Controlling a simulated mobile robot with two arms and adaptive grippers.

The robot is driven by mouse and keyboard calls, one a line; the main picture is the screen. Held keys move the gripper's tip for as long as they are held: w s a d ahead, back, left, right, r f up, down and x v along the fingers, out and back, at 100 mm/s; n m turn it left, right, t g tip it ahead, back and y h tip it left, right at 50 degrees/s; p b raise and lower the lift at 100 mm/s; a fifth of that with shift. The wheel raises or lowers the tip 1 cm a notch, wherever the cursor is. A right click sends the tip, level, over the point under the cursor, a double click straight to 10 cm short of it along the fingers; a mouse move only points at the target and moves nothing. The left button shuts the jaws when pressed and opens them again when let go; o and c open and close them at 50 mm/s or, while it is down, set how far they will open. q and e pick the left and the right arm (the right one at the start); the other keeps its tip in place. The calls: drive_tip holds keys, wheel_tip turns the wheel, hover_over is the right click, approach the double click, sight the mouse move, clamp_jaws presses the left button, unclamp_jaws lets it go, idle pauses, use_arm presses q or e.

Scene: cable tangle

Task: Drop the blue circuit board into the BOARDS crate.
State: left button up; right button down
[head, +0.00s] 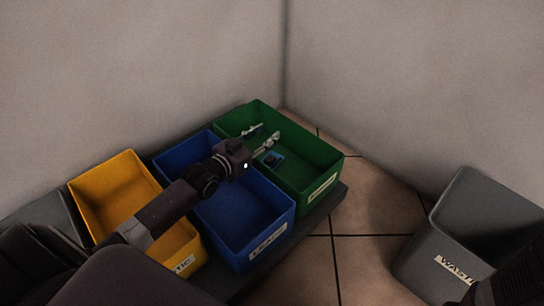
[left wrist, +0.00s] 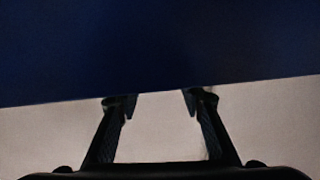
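My right gripper is not in view.
A blue crate (head: 283,215) and a yellow crate (head: 93,176) stand beside the green one. A grey WASTE bin (head: 428,240) is at the right, with bare tiled floor (head: 365,215) between. Walls close the back. A large dark blue surface (left wrist: 160,50) fills the wrist view's top.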

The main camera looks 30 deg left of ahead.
use_arm(q)
drive_tip(key=shift+s, duration=0.1)
drive_tip(key=v, duration=1.2)
idle(0.5)
